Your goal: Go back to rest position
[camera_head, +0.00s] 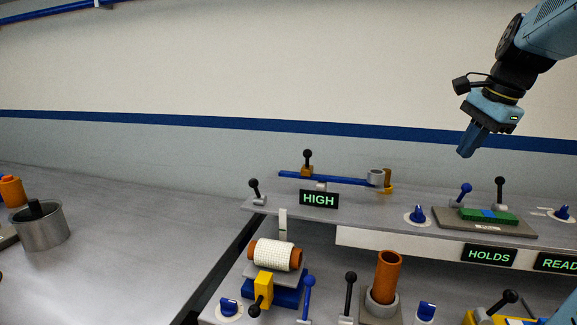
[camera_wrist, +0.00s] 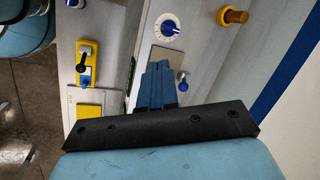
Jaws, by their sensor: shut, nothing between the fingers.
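My gripper (camera_head: 468,152) hangs at the upper right of the head view, above the raised shelf of the bench. Its blue fingers point down and are closed together with nothing between them. In the wrist view the shut fingers (camera_wrist: 159,70) show at the centre, over a grey plate on the shelf. They look apart from the bench, in free air before the wall.
Below my gripper are a green board (camera_head: 487,216) on a plate, black-knobbed levers and blue knobs. A blue arm (camera_head: 325,178) lies along the shelf. An orange tube (camera_head: 387,270) stands upright on the lower deck. A metal cylinder (camera_head: 41,230) stands left. Air around my gripper is clear.

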